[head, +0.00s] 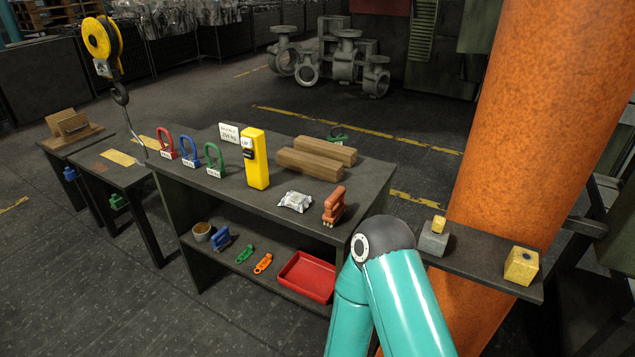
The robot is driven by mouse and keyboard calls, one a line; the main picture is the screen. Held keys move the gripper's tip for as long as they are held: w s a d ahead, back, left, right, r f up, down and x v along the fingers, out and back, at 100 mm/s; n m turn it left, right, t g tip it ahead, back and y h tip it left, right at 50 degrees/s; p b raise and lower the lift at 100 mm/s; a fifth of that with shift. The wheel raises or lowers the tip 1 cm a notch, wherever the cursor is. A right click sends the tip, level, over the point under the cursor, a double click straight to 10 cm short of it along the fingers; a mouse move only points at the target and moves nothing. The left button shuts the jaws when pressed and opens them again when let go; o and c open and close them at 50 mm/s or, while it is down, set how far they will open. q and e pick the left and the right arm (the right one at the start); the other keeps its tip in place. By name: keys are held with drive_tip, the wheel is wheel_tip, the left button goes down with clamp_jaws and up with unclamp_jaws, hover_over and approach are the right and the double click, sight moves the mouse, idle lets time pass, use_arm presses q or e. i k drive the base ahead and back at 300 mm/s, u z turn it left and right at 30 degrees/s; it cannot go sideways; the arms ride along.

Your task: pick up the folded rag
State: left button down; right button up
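A small whitish-grey crumpled bundle (295,201), which looks like the folded rag, lies on the top of the dark workbench (265,208) near its front edge. It sits between the yellow upright device and the orange-brown shackle-like tool. Nothing covers it. A teal arm of mine with a dark joint rises at the bottom centre-right, to the right of the bundle and apart from it in the picture. Neither of my grippers shows in the head view.
A yellow device (256,158), wooden blocks (310,164) and an orange-brown tool (334,206) surround the bundle. Coloured shackles (214,160) stand left. A red tray (307,277) lies on the lower shelf. A yellow hoist (103,40) hangs left; an orange column (535,120) stands right.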

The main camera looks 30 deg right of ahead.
sight(299, 201)
drive_tip(key=z, duration=0.2)
drive_tip(key=i, duration=1.05)
drive_tip(key=z, duration=0.3)
